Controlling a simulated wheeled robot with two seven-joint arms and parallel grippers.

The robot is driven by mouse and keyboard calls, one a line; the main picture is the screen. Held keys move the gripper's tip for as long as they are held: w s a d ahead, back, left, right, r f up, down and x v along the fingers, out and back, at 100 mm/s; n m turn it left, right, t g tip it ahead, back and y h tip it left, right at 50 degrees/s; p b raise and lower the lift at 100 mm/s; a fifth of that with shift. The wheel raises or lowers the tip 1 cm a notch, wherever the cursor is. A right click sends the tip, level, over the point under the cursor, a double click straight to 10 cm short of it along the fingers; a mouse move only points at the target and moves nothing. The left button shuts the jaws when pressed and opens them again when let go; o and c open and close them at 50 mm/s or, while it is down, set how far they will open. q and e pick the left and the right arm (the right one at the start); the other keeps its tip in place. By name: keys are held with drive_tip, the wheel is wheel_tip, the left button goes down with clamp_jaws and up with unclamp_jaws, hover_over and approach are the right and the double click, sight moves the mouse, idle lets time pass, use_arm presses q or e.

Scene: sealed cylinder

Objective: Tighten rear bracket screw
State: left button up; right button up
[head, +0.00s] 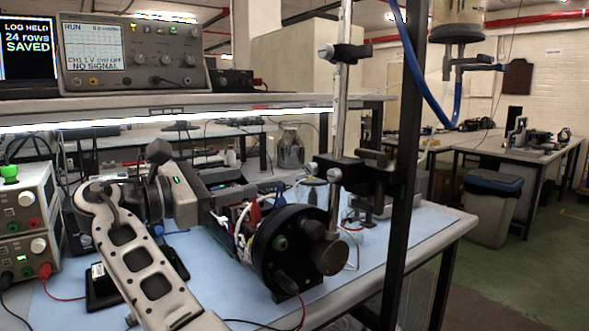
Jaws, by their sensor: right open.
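The cylinder unit (293,254) lies on the blue bench mat (395,240), its black round end cap towards me. Coloured wires and an open inner frame show behind the cap. I cannot make out a rear bracket or its screw; the unit's far side is hidden. My right arm, a pale link with cut-outs, rises from the bottom edge at left of the unit. My right gripper (158,168) is dark and hard to separate from the dark parts behind it. It is open and appears apart from the cylinder. My left gripper is not in view.
A metal rod (341,95) with black clamps stands upright by the cap, a round disc at its lower end. A dark post (397,200) rises beside it. Power supplies (25,225) stand at left. An oscilloscope (135,55) sits on the shelf above.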

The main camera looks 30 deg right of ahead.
sight(308, 170)
drive_tip(key=d, duration=0.4)
drive_tip(key=d+p, duration=0.1)
drive_tip(key=d, duration=0.4)
drive_tip(key=w+d, duration=0.1)
drive_tip(key=d, duration=0.3)
drive_tip(key=shift+w+d+f, duration=0.1)
drive_tip(key=shift+d, duration=0.15)
drive_tip(key=shift+c, duration=0.3)
clamp_jaws()
